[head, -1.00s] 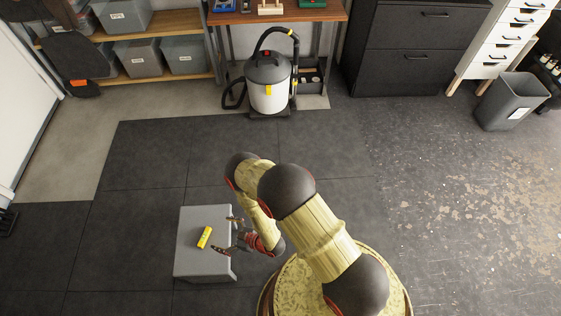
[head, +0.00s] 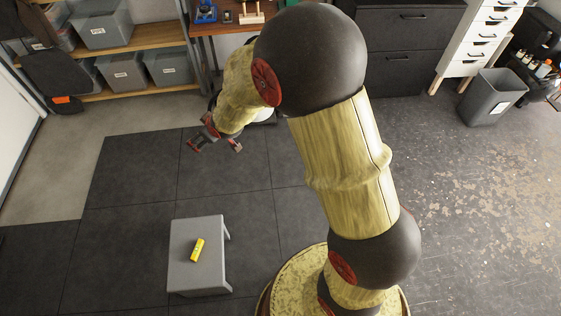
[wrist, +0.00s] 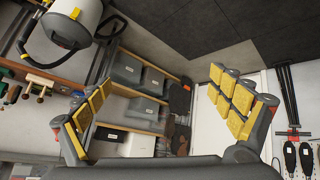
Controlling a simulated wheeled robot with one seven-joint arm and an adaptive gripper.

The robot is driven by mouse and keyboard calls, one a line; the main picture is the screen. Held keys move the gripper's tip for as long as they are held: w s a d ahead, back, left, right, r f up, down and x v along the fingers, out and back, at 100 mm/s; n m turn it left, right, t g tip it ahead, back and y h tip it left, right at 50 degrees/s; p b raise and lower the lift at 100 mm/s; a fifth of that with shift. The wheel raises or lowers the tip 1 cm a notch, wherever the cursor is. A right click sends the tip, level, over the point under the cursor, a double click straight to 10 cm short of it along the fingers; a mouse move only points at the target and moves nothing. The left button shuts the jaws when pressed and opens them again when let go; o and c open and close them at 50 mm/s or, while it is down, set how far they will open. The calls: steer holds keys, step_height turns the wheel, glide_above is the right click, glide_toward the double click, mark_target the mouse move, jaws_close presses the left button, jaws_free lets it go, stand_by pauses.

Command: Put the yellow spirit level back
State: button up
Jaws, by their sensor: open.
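The yellow spirit level (head: 197,250) lies on top of a small grey stool (head: 182,228) on the dark floor tiles in the head view. My gripper (head: 214,147) is raised well beyond the stool, up toward the shelves and workbench, apart from the level. It also shows in the wrist view (wrist: 160,110), where its yellow-padded fingers are spread wide with nothing between them. The spirit level is not in the wrist view.
A wooden shelf with grey bins (head: 103,28) stands at the upper left. The wooden workbench (head: 228,27) holds small tools. A vacuum cleaner (wrist: 70,22) shows in the wrist view. A grey waste bin (head: 492,97) stands at the right. Floor around the stool is clear.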

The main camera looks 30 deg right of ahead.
steer(key=s+d+r+m+g+h, duration=0.1)
steer(key=s+d+r+m, duration=0.15)
steer(key=s+r, duration=0.55)
steer(key=s+d+r+m+h, duration=0.1)
steer(key=s+d+r, duration=0.3)
steer(key=s+r, duration=0.45)
steer(key=s+r+g, duration=0.1)
steer(key=s+r, duration=0.1)
steer(key=s, duration=0.7)
steer(key=s+r+m+g, duration=0.1)
steer(key=s+r, duration=0.1)
steer(key=s, duration=0.8)
steer(key=shift+s+d+y, duration=0.3)
steer(key=shift+d, duration=0.1)
steer(key=shift+r+m, duration=0.15)
steer(key=shift+m, duration=0.1)
step_height(320, 180, up, 3)
steer(key=p, duration=0.3)
steer(key=shift+c, duration=1.1)
